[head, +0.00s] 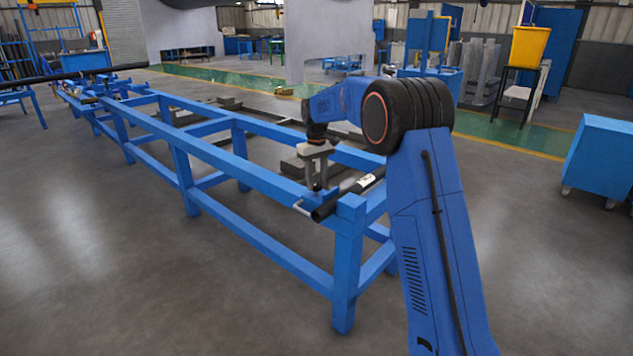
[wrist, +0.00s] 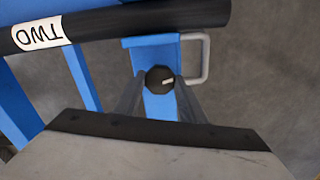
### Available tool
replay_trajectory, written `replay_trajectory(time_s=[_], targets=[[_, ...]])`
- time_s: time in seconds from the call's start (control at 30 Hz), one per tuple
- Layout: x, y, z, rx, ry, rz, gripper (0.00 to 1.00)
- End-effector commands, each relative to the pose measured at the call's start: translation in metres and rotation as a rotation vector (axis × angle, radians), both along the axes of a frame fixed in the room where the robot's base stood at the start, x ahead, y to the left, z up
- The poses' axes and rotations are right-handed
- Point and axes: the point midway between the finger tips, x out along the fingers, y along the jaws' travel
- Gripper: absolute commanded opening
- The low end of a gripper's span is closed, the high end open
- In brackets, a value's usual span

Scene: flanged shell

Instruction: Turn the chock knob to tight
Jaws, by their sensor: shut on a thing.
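The chock knob (wrist: 160,79) is a small round black knob with a white mark, on a blue plate (wrist: 160,105) in the wrist view. The white mark lies right of the knob's middle and runs roughly sideways. My gripper (wrist: 160,85) has one finger on each side of the knob and is shut on it. No tight or loose lettering can be read.
A dark pipe (wrist: 130,22) with a white label reading TWO (wrist: 40,33) lies just beyond the knob. A grey metal handle (wrist: 205,60) sticks out right of the plate. The long blue frame (head: 205,165) runs far left. Open floor (head: 130,270) lies in front.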

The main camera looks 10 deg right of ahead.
Motion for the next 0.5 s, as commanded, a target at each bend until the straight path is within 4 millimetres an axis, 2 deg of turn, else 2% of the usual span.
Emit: replay_trajectory(time_s=[0.5], targets=[[0.0003, -0.0001, 0.0007, -0.001, -0.001, -0.489, 0.14]])
